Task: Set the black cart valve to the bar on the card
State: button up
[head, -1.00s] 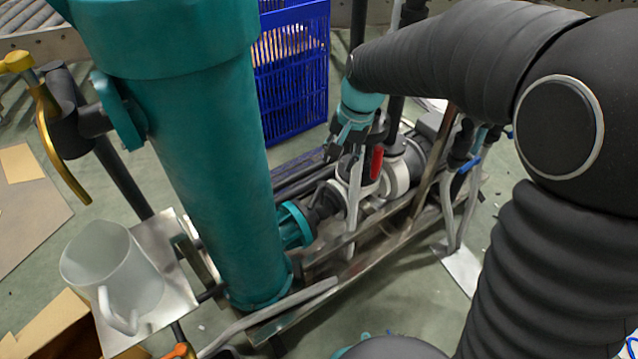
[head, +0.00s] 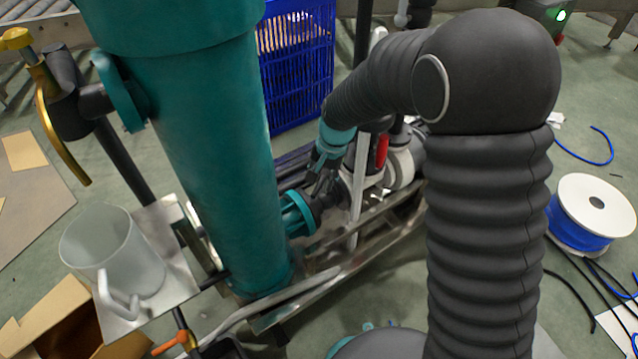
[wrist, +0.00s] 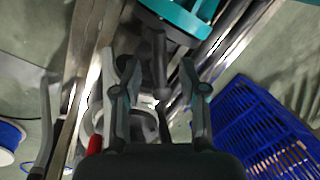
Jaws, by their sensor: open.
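My gripper (head: 318,188) reaches down beside the teal column, above the pipework of the cart. In the wrist view my gripper (wrist: 159,66) is open, its two fingers apart. A black lever-like bar (wrist: 159,50) shows between and beyond the fingertips. It looks like the black valve's handle, and I cannot tell whether a finger touches it. In the head view the gripper and arm largely hide that valve, near the teal flange (head: 298,213). I cannot make out the card or a bar marking in either view.
A red handle (head: 382,150) sits just right of my gripper. The teal column (head: 215,150) stands close on the left, with a yellow-handled valve (head: 58,130) and a clear jug (head: 112,250) beyond. A blue crate (head: 297,75) stands behind. A cable spool (head: 592,210) is at right.

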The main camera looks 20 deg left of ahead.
jog(key=shift+a+f, duration=0.2)
jog(key=shift+f, duration=0.9)
grip_shut()
jog(key=shift+w, duration=0.1)
